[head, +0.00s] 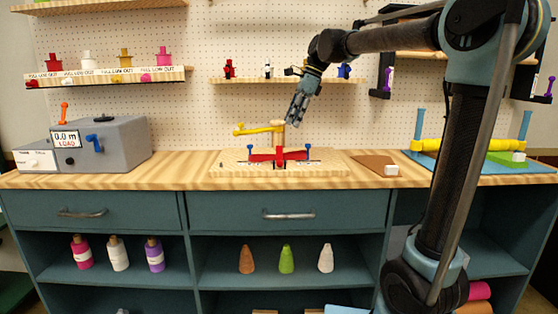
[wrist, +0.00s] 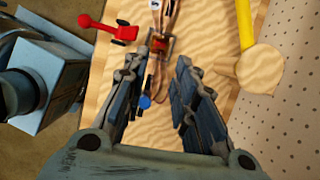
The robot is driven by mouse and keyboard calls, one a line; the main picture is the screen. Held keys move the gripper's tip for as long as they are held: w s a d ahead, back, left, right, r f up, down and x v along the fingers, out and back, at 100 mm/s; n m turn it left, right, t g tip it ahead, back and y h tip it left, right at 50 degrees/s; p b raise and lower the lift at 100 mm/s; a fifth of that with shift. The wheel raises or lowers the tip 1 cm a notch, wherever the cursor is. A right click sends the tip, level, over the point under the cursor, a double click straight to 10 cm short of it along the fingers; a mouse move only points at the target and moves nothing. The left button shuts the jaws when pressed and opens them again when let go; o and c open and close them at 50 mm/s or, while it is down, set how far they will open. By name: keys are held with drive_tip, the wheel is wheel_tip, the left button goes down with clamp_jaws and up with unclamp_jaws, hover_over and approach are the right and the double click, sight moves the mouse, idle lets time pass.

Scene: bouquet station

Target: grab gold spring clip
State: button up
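I cannot make out a gold spring clip for certain in either view. Small red (head: 229,69), white (head: 267,71) and blue (head: 344,71) pieces stand on the middle wall shelf; my arm hides part of that shelf between the white and blue ones. My gripper (head: 295,121) points down above the wooden fixture board (head: 235,169). In the wrist view my gripper (wrist: 160,72) has its two fingers spread apart, with nothing held between them. The board (wrist: 190,145), a small blue-headed peg (wrist: 145,101) and a red part (wrist: 108,28) lie below.
A yellow arm on a wooden post (head: 278,134) rises from the board close to my gripper. A grey load box (head: 105,145) stands at left. A brown pad (head: 376,166) and a yellow roller (head: 455,146) are at right. The counter (head: 185,168) left of the board is clear.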

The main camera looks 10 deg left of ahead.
drive_tip(key=x, duration=1.2)
drive_tip(key=shift+w, duration=0.1)
clamp_jaws()
